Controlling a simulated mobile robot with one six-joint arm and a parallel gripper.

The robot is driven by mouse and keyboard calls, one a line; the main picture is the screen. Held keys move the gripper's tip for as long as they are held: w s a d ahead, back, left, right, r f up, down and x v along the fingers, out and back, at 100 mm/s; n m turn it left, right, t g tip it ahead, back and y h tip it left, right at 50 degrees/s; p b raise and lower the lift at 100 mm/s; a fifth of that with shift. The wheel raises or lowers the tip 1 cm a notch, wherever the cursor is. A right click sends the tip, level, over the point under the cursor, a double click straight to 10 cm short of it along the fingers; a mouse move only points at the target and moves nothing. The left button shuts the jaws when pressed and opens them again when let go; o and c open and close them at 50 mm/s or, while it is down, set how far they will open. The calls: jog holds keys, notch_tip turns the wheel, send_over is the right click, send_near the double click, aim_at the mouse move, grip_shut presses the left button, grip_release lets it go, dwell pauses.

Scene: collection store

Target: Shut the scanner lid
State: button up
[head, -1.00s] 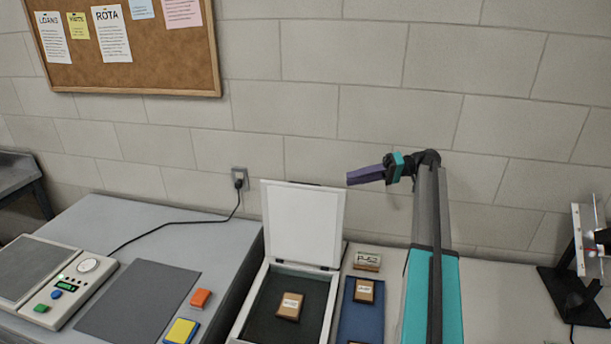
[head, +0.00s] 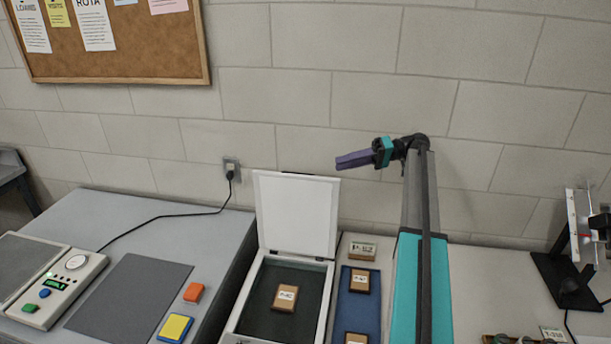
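The scanner (head: 237,318) is a white flatbed at the middle of the head view. Its white lid (head: 297,213) stands open, roughly upright at the back edge. A brown block with a white label (head: 285,299) lies on the dark scanner bed (head: 263,323). My gripper (head: 338,163) is above and to the right of the lid, pointing left, in front of the wall. Its purple fingers appear side-on, so whether they are apart or together does not show. Nothing is visible in them.
A black stand (head: 565,280) is far right.

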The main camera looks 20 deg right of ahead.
jog(key=shift+w+a+f+b, duration=0.15)
jog(key=shift+a+f+b, duration=0.3)
jog(key=shift+b, duration=0.9)
jog(key=shift+w+a+b, duration=0.1)
jog(key=shift+a+b, duration=0.35)
jog(key=shift+b, duration=0.35)
jog(key=shift+a+b, duration=0.2)
jog(key=shift+b, duration=0.35)
jog(key=x, duration=1.1)
jog(key=shift+r, duration=0.25)
grip_shut()
